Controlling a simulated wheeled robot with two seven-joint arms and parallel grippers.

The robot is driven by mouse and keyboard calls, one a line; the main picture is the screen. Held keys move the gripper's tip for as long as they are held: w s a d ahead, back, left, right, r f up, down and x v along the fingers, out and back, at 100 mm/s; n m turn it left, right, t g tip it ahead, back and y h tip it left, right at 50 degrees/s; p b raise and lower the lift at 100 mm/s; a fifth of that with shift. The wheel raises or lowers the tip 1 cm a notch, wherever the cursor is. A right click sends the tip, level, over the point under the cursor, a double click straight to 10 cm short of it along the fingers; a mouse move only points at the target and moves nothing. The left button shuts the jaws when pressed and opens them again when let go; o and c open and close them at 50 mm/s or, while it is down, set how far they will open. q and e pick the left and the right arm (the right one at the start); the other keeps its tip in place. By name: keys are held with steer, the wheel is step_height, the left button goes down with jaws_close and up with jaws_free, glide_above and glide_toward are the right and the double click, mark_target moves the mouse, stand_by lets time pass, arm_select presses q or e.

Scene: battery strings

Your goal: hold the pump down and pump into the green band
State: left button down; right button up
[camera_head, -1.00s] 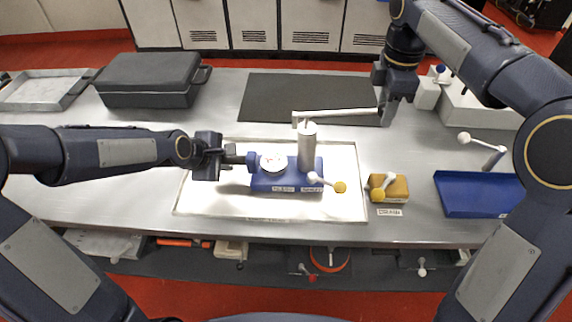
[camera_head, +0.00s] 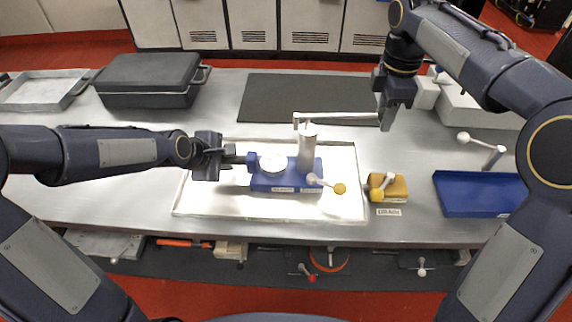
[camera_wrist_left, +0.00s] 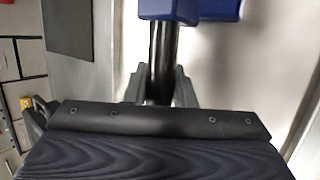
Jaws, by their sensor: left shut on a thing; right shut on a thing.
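The pump has a blue base (camera_head: 287,182), a grey upright cylinder (camera_head: 308,155) and a round white gauge (camera_head: 272,163). A pale handle (camera_head: 335,116) runs right from the cylinder's top. The gauge's needle and any green band are too small to read. My left gripper (camera_head: 238,160) is shut on the dark bar at the pump's left side; the bar (camera_wrist_left: 161,60) shows between the fingers in the left wrist view. My right gripper (camera_head: 384,119) is shut on the handle's right end, above the table.
The pump stands on a bright tray (camera_head: 205,200). To its right are a yellow block with a small lever (camera_head: 396,187) and a blue tray (camera_head: 475,198). A dark case (camera_head: 150,80) and a dark mat (camera_head: 265,100) lie behind.

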steer(key=shift+a+f, duration=0.3)
steer(key=shift+f, duration=0.55)
steer(key=shift+s+f, duration=0.1)
steer(key=shift+a+f, duration=0.15)
steer(key=shift+f, duration=0.85)
steer(key=shift+a+f, duration=0.15)
steer(key=shift+f, duration=0.9)
